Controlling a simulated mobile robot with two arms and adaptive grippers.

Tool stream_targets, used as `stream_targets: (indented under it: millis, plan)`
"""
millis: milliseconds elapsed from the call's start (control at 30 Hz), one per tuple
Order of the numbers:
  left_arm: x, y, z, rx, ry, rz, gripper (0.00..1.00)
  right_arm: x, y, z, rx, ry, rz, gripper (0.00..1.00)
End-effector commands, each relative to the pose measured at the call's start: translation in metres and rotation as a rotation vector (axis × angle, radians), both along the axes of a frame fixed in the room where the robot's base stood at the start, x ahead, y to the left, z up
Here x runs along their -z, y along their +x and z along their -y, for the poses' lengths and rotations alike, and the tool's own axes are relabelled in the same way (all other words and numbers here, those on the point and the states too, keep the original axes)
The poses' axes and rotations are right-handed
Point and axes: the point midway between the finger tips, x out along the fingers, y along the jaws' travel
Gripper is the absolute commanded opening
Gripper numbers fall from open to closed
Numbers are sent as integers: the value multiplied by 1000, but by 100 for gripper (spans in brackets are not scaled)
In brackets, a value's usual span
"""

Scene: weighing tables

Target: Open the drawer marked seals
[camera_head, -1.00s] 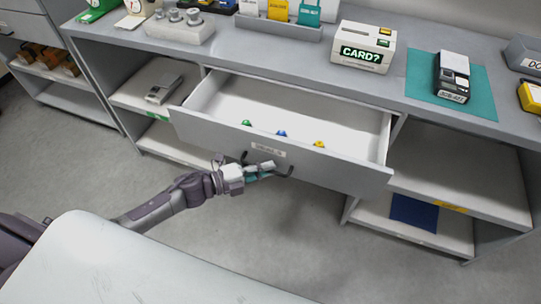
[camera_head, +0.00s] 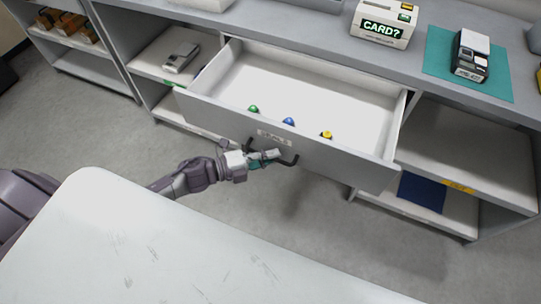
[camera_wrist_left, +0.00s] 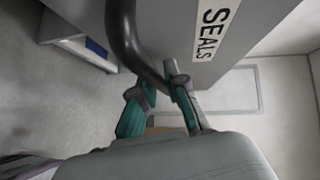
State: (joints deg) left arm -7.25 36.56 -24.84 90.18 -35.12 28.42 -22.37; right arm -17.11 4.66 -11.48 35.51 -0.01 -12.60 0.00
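The grey drawer (camera_head: 330,160) hangs well out of the table, its white inside showing. Its label reads SEALS in the left wrist view (camera_wrist_left: 213,30). A black bar handle (camera_head: 290,161) is on its front; it also shows in the left wrist view (camera_wrist_left: 122,35). My left gripper (camera_head: 268,158) is at the left part of the handle, with its teal fingers (camera_wrist_left: 160,105) on either side of the bar, seemingly closed on it. Green (camera_head: 253,109), blue (camera_head: 289,122) and yellow (camera_head: 326,135) small pieces lie inside near the front. My right gripper is not in view.
A CARD? device (camera_head: 384,24) and a handheld device on a teal mat (camera_head: 438,62) stand on the tabletop. Open shelves flank the drawer; the right one holds a blue sheet (camera_head: 422,192). A pale surface (camera_head: 170,250) fills the foreground. Grey floor lies below the drawer.

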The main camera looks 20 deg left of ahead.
Motion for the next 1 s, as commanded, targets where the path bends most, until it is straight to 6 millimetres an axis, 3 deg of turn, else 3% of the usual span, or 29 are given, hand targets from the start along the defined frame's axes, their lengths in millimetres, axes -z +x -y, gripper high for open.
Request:
stream_targets:
  millis: [33, 100, 133, 533, 1000]
  plan:
    - [0, 0, 0, -1, 0, 0, 24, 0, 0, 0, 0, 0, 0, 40]
    - [0, 0, 0, 0, 0, 0, 36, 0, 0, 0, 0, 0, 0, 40]
    - [0, 0, 0, 0, 0, 0, 37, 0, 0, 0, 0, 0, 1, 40]
    - [-1, -6, -7, 0, 1, -2, 37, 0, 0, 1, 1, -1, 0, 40]
    - [-13, -68, -73, 1, 3, -3, 37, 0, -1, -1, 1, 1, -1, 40]
